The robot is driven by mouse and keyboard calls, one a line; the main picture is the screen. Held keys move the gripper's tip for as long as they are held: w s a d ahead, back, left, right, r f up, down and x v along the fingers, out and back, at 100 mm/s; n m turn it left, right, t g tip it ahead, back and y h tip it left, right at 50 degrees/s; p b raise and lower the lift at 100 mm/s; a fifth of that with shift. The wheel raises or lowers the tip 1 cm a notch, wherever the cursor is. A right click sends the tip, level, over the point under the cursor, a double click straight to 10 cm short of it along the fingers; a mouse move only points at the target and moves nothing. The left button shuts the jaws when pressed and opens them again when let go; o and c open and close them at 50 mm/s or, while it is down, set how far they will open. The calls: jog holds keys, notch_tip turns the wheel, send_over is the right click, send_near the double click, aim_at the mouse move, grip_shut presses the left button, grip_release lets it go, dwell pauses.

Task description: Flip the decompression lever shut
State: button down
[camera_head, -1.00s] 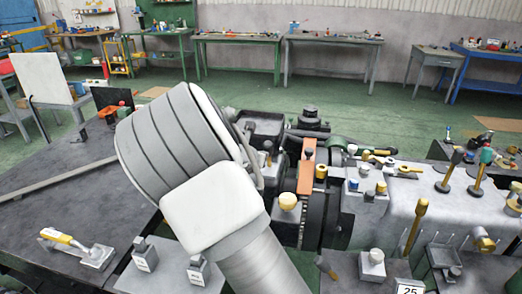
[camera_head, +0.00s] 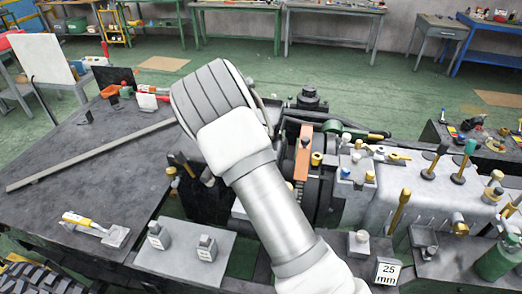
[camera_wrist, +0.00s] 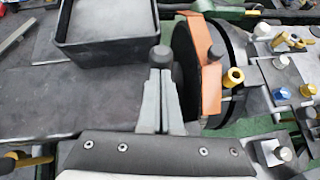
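An orange bar (camera_head: 302,158) with a dark knob stands beside a black wheel in the middle of the head view; it also shows in the wrist view (camera_wrist: 208,85). I cannot tell for certain which part is the decompression lever. In the wrist view my gripper (camera_wrist: 160,72) points away from me, its grey fingers close together. A black round knob (camera_wrist: 160,55) shows right at the fingertips; whether it is held or stands just behind them I cannot tell. The orange bar is to the right of the fingers, apart from them. In the head view my arm hides the gripper.
A black open tray (camera_wrist: 105,30) lies just left of the fingertips. A yellow ring-topped knob (camera_wrist: 233,76) stands right of the orange bar. The grey headstock (camera_head: 425,195) carries several levers. The dark bench (camera_head: 90,175) at left has free room.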

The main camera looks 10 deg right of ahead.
jog(key=shift+w+d+r+p, duration=0.15)
jog(key=shift+w+d+p, duration=0.15)
jog(key=shift+w, duration=0.3)
jog(key=shift+w+d+r+p, duration=0.2)
jog(key=shift+w+p, duration=0.1)
jog(key=shift+w, duration=0.3)
